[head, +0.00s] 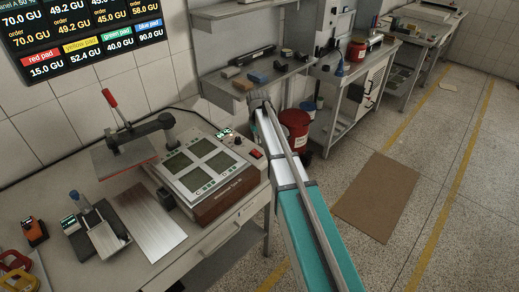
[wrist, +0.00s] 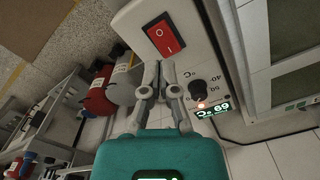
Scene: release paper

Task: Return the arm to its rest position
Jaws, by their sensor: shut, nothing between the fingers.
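My arm (head: 308,225), teal and grey, reaches from the lower right up past the right side of the heat press in the head view. My gripper (wrist: 161,66) shows in the wrist view with its grey fingers together and nothing between them. Its fingertips appear just below the red rocker switch (wrist: 163,35) on the machine's pale panel. I cannot tell whether they touch the panel.
The press machine (head: 205,167) with four panels stands on the workbench (head: 215,235). A black knob (wrist: 205,91) and a lit display (wrist: 213,110) sit beside the fingers. A red bucket (head: 295,125) stands behind the arm. Open floor with a brown mat (head: 377,195) lies right.

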